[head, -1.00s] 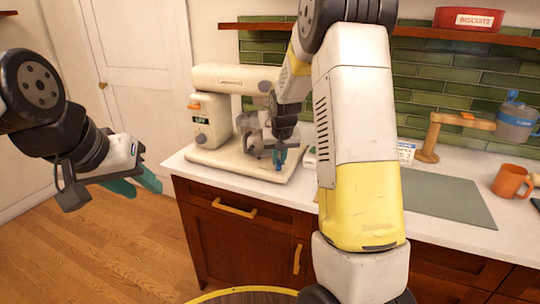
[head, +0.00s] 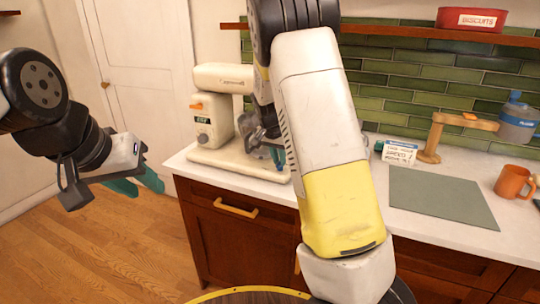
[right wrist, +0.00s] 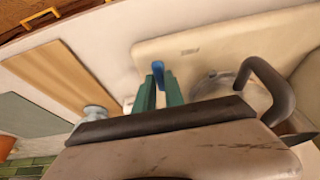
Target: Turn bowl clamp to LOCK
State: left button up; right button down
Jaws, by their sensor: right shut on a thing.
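The cream stand mixer (head: 222,78) stands on its flat base at the left end of the counter. A small blue lever (right wrist: 158,72), seemingly the bowl clamp, shows over the cream base in the right wrist view. My right gripper (right wrist: 160,88) has its green fingers shut on this lever, one on each side. In the head view my right gripper (head: 277,155) is low beside the mixer, partly hidden by my own arm. No LOCK marking is readable. My left gripper (head: 149,190) is open and empty, off the counter at the left.
A grey mat (head: 440,200), orange mug (head: 511,182), wooden stand (head: 432,145) and lettered card (head: 399,152) are to the right on the counter. A red biscuit tin (head: 470,18) sits on the shelf. Floor at the left is free.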

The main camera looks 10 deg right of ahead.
dwell(0.3)
jog(key=c, duration=1.4)
grip_release()
jog(key=shift+c, duration=0.2)
jog(key=v, duration=0.7)
jog(key=shift+r, duration=0.4)
jog(key=shift+s+a, duration=0.1)
